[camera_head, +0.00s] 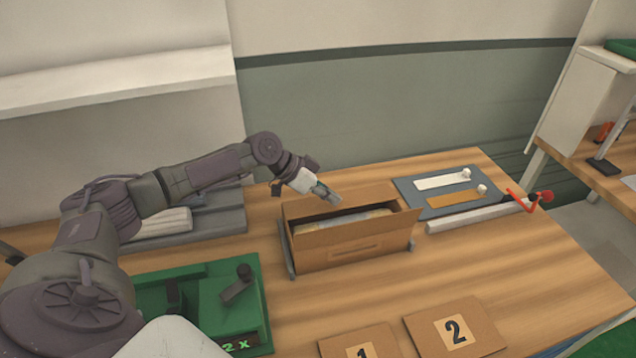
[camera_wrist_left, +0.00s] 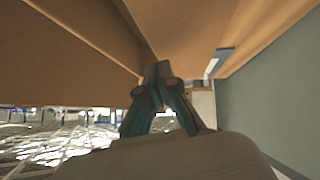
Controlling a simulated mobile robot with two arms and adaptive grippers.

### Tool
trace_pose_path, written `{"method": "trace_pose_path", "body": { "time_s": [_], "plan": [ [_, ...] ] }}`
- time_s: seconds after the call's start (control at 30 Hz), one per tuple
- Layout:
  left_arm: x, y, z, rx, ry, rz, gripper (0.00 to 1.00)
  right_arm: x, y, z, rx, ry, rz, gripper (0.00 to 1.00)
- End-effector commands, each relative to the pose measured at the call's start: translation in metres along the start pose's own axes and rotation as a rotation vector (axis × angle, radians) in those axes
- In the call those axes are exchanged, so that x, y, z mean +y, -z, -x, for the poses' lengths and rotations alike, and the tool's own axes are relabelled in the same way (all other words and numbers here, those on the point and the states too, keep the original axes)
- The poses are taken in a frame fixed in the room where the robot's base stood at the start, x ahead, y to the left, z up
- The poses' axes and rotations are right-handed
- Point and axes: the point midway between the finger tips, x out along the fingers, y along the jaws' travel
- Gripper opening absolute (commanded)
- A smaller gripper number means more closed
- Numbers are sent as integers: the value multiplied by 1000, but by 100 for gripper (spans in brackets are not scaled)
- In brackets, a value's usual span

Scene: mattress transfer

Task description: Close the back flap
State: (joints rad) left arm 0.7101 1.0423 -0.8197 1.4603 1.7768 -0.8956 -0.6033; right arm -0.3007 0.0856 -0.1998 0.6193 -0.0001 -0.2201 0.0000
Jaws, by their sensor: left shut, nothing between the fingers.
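An open cardboard box (camera_head: 352,254) stands near the middle of the table, with pale contents (camera_head: 345,222) visible inside. Its back flap (camera_head: 372,197) stands up along the far side of the opening. My left gripper (camera_head: 333,201) is shut and empty, tilted down at the top of the back flap. The head view does not settle whether the fingertips touch it. In the left wrist view, the shut fingertips (camera_wrist_left: 158,72) show close to brown surfaces of cardboard; which is the flap is unclear. My right gripper is not in view.
A grey tray with a white and an orange strip (camera_head: 455,197) lies right of the box, near a pale bar with a red handle (camera_head: 480,216). A green fixture (camera_head: 200,292) is at front left.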

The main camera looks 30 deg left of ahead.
Motion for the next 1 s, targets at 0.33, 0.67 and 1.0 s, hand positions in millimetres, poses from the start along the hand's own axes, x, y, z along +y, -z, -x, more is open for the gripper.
{"method": "trace_pose_path", "body": {
  "time_s": [0.33, 0.67, 1.0],
  "plan": [
    [0, 0, -20, 0, 2, 0, 0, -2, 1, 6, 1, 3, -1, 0],
    [2, -4, -23, -4, 25, -25, 0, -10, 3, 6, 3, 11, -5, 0],
    [4, -14, -33, -1, 83, -82, 0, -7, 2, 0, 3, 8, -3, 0]
  ]
}}
